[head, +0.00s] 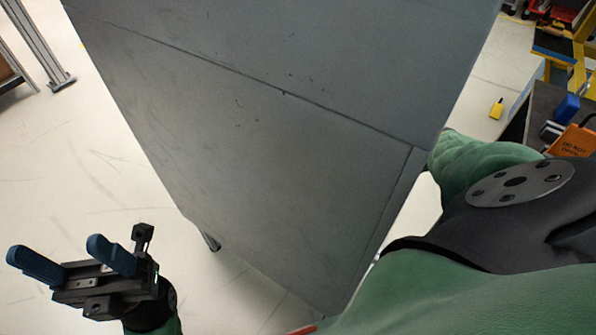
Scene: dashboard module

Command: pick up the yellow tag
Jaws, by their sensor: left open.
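A small yellow piece with a dark top, which looks like the yellow tag (496,109), is on the pale floor at the upper right, beyond the grey panel. It is too small to make out clearly. My left gripper (55,250) is at the lower left, its two blue fingers apart with nothing between them. It is far from the yellow piece, with the large panel between them in the picture. My right arm crosses the right side, but its gripper is out of view.
A large grey panel (270,130) fills the middle. At the right edge, a dark bench (545,100) holds a blue item (567,107) and an orange tag (575,140) reading "DO NOT OPEN". A yellow frame (578,70) stands behind it.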

